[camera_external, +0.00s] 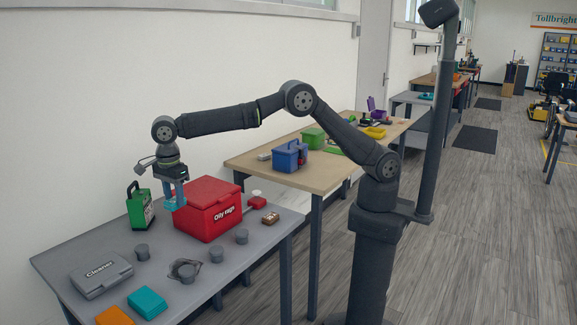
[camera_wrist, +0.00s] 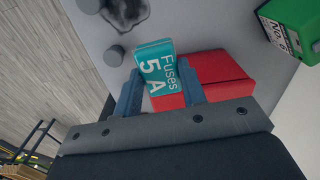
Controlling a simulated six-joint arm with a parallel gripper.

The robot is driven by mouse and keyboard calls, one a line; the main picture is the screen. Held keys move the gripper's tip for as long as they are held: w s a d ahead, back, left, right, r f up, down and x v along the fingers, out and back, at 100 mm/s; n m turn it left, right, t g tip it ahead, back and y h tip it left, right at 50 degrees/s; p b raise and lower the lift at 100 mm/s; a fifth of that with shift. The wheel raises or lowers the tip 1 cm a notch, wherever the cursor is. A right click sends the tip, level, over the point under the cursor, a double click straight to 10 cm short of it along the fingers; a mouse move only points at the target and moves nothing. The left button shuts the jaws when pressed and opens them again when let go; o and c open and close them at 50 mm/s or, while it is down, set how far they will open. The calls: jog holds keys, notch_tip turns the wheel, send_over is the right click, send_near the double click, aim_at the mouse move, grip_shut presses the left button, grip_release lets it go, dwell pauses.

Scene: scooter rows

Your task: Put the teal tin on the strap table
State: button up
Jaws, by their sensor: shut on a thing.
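My gripper (camera_external: 175,196) is shut on a teal tin, above the grey table near its back edge and just left of the red "Oily rags" box. In the wrist view my gripper (camera_wrist: 160,76) has the teal tin (camera_wrist: 152,57) between its two fingers, with the white words "Fuses 5 A" on its face. In the outside view the held tin is small and hard to tell from the blue fingers. Another flat teal box (camera_external: 148,302) lies at the front of the grey table. I cannot tell which surface is the strap table.
The grey table (camera_external: 62,262) holds a red box (camera_external: 208,212), a green container (camera_external: 139,208), a grey "Cleaner" case (camera_external: 101,273), an orange item (camera_external: 115,316) and several grey knobs. Behind, a wooden table (camera_external: 248,163) carries a blue toolbox (camera_external: 290,157) and green and yellow items.

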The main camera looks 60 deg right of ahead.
notch_tip(320, 180, up, 4)
jog(key=shift+f, duration=0.25)
jog(key=w+d+r+m, duration=0.1)
jog(key=w+d+m, duration=0.1)
jog(key=w+d, duration=0.6)
jog(key=w+d+m, duration=0.1)
jog(key=w+d, duration=0.2)
jog(key=d, duration=0.9)
jog(key=w+d+r+m, duration=0.1)
jog(key=w+d+m, duration=0.1)
jog(key=w+d, duration=0.55)
jog(key=s+d+m, duration=0.2)
jog(key=d+m, duration=0.2)
jog(key=d, duration=2.8)
jog(key=s+d+m, duration=0.3)
jog(key=s+d, duration=0.5)
jog(key=d, duration=0.5)
jog(key=s+d+m, duration=0.2)
jog(key=s+d, duration=0.7)
jog(key=d, duration=0.3)
jog(key=s+d+f+m, duration=0.15)
jog(key=s+d, duration=0.25)
jog(key=s, duration=0.8)
jog(key=s+d+f+m, duration=0.1)
jog(key=s+d+m, duration=0.3)
jog(key=s, duration=0.7)
send_over(342, 164)
jog(key=shift+n, duration=0.25)
notch_tip(342, 164, down, 12)
jog(key=shift+f, duration=1.95)
